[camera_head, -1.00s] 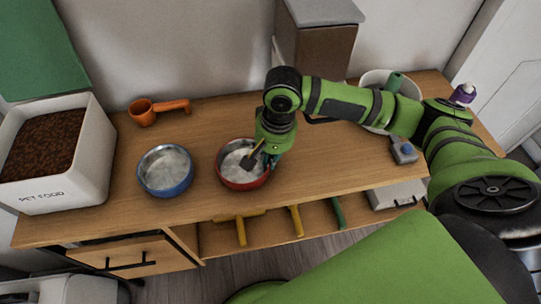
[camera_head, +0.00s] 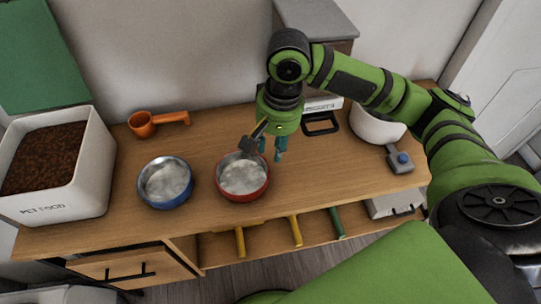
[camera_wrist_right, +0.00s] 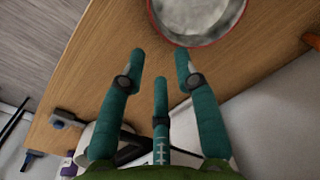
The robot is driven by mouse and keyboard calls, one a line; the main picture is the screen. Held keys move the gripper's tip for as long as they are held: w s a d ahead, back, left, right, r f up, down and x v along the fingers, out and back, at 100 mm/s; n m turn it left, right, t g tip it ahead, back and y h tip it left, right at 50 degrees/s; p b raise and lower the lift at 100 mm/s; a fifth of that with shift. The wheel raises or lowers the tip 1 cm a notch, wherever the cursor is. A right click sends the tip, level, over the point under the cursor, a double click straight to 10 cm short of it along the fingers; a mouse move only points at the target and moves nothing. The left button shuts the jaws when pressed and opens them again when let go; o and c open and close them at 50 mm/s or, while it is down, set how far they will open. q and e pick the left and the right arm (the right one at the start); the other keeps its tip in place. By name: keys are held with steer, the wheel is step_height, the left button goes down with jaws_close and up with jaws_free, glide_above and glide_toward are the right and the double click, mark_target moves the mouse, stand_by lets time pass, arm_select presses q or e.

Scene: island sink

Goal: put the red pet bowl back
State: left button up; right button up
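The red pet bowl (camera_head: 243,177) stands upright on the wooden counter (camera_head: 300,190), to the right of the blue bowl (camera_head: 165,183). Its inside looks pale grey. Its rim also shows at the top of the right wrist view (camera_wrist_right: 198,20). My right gripper (camera_head: 270,150) is above the counter, up and to the right of the red bowl and apart from it. In the right wrist view its teal fingers (camera_wrist_right: 160,75) are spread with nothing between them. My left gripper is not in view.
A white pet food bin (camera_head: 60,165) stands at the left end, with an orange scoop (camera_head: 155,122) behind the bowls. A white pot (camera_head: 375,125) and a grey-blue tool (camera_head: 400,160) are at the right. Yellow and green handles (camera_head: 296,230) show on the shelf below.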

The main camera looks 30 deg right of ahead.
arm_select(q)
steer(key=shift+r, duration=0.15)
arm_select(e)
step_height(320, 180, up, 2)
steer(key=shift+s+d+r, duration=0.1)
steer(key=shift+r, duration=0.15)
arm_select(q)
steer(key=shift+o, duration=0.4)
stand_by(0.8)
